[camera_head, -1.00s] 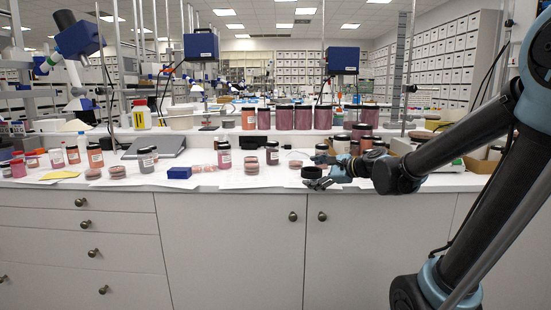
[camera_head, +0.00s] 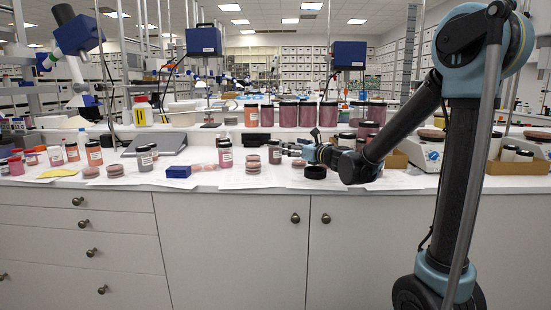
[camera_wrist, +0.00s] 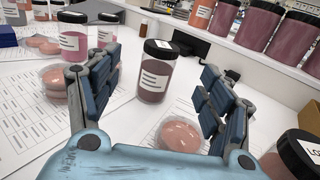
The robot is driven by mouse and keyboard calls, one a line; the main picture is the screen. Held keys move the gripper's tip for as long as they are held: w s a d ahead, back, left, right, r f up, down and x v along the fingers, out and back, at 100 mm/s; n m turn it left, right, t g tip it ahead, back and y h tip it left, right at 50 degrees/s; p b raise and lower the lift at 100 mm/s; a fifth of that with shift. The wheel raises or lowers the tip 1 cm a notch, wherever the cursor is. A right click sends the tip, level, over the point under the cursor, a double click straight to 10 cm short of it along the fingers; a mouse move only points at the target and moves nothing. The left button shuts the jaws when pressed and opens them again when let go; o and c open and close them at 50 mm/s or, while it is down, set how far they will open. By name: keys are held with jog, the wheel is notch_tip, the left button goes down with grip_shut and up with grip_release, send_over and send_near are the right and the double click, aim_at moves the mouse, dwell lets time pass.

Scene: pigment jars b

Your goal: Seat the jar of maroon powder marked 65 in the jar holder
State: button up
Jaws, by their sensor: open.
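My gripper (camera_wrist: 160,64) is open and empty, with one finger at each side of the wrist view. A jar of maroon powder (camera_wrist: 154,80) with a black lid and white label stands upright ahead, between the fingers in the picture and apparently just beyond their tips. Its label is too small to read, so I cannot confirm 65. In the head view this seems to be the jar (camera_head: 274,153) just left of my gripper (camera_head: 290,149). A low black ring (camera_head: 315,172), apparently the jar holder, lies near the counter's front edge, below my gripper in the picture; it looks empty.
A petri dish of pink powder (camera_wrist: 182,134) lies low between the fingers. Stacked dishes (camera_wrist: 54,82) and a pink jar (camera_wrist: 73,40) are at left. A dark-lidded jar (camera_wrist: 296,158) is close at lower right. Large maroon jars (camera_head: 286,115) line the shelf behind.

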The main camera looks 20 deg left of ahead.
aim_at(275, 140)
jog(key=shift+x, duration=5.9)
jog(key=shift+w+d+f, duration=0.15)
jog(key=shift+w, duration=0.05)
jog(key=shift+c, duration=0.3)
jog(key=c, duration=1.5)
jog(key=shift+c, duration=0.2)
